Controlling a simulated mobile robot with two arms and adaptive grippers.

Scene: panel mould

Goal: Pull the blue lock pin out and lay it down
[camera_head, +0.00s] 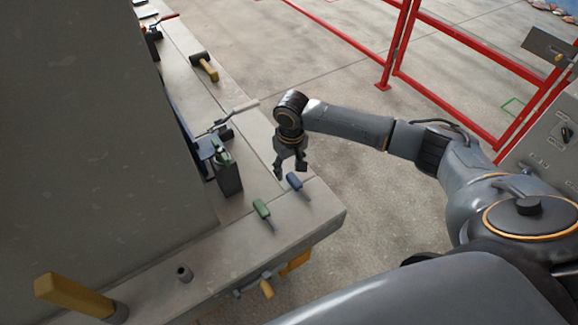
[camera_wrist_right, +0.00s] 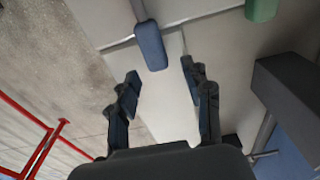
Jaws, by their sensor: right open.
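The blue lock pin (camera_head: 298,185) has a blue handle and a thin metal shaft. It seems to lie on the grey ledge near its outer edge, with its shaft pointing toward the lower right in the head view. My right gripper (camera_head: 290,171) is open and empty, just above and behind the blue handle. In the right wrist view, the blue handle (camera_wrist_right: 151,45) shows just beyond the open fingertips (camera_wrist_right: 160,74), roughly between them. It looks clear of both fingers. My left gripper is not in view.
A green-handled pin (camera_head: 262,210) lies beside the blue one. A dark block-shaped clamp (camera_head: 228,178) stands on the ledge (camera_head: 318,212), left of my right gripper. A mallet (camera_head: 205,66) lies farther back. Red railings (camera_head: 388,60) stand beyond.

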